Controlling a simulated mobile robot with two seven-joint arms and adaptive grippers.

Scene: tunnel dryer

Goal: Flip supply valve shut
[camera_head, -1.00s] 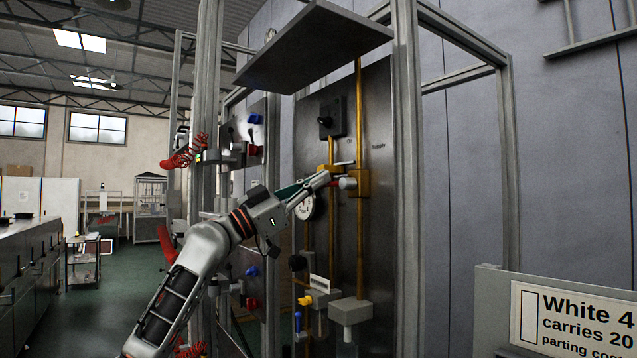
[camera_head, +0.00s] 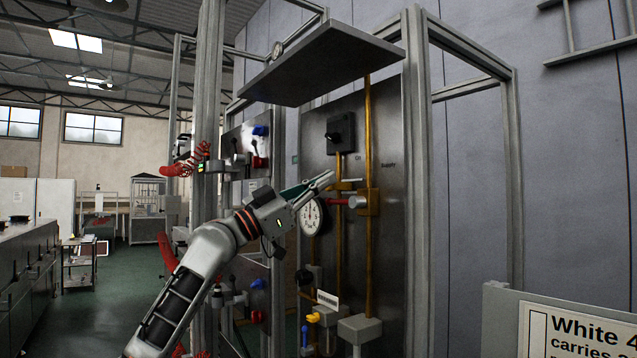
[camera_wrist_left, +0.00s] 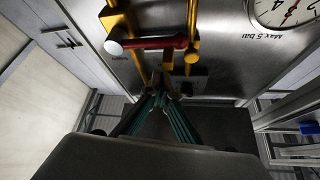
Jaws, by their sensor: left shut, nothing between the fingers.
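The supply valve is a brass body (camera_head: 368,202) on the vertical pipe below the word Supply. Its red lever (camera_head: 338,202) lies level across the panel, from the pale round hub (camera_head: 357,202) leftward toward the neighbouring pipe. The lever (camera_wrist_left: 155,43) and hub (camera_wrist_left: 113,47) also show in the left wrist view, which sees the panel upside down. My left gripper (camera_head: 328,178) is shut and empty, just above the lever in the head view. Its fingertips (camera_wrist_left: 166,86) appear apart from the lever in the wrist view. My right gripper is not in view.
A pressure gauge (camera_head: 311,216) sits left of the valve, with a black rotary switch (camera_head: 340,132) above. A grey shelf plate (camera_head: 322,62) overhangs the panel. A frame post (camera_head: 416,180) stands close on the right. Lower down are yellow (camera_head: 313,317) and blue (camera_head: 304,335) handles.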

